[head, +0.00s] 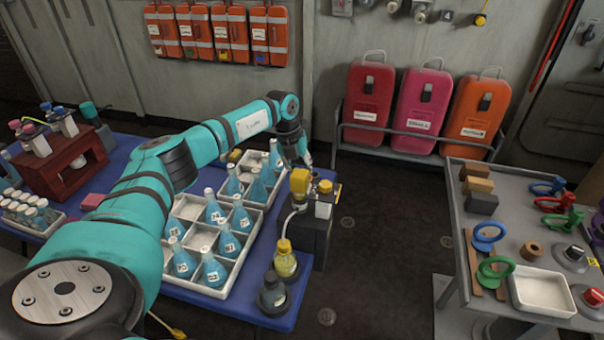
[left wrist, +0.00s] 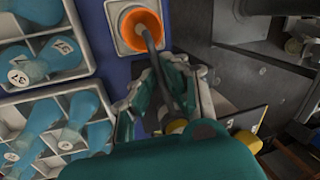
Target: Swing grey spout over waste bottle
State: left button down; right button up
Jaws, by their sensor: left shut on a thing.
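The grey spout (left wrist: 152,55) is a thin dark grey tube in the left wrist view. It runs between the fingers of my left gripper (left wrist: 163,88), which is shut on it. Its far end reaches over an orange funnel (left wrist: 131,16) in a pale square-topped container (left wrist: 118,43), which I take for the waste bottle. I cannot tell how high the tip is above the funnel. In the head view my left gripper (head: 306,160) is small, behind the yellow-topped dosing unit (head: 301,184); the spout and funnel cannot be made out there. My right gripper is not in view.
White trays (head: 186,283) of blue flasks stand on the blue table beneath my left arm. A yellow-capped bottle (head: 285,262) and a dark bottle (head: 273,295) stand at its near right corner. A grey cart (head: 461,237) with tools is across open floor.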

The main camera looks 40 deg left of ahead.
pick_arm(q)
jog(key=shift+r, duration=0.1)
jog(key=c, duration=1.4)
grip_release()
jog(key=v, duration=1.2)
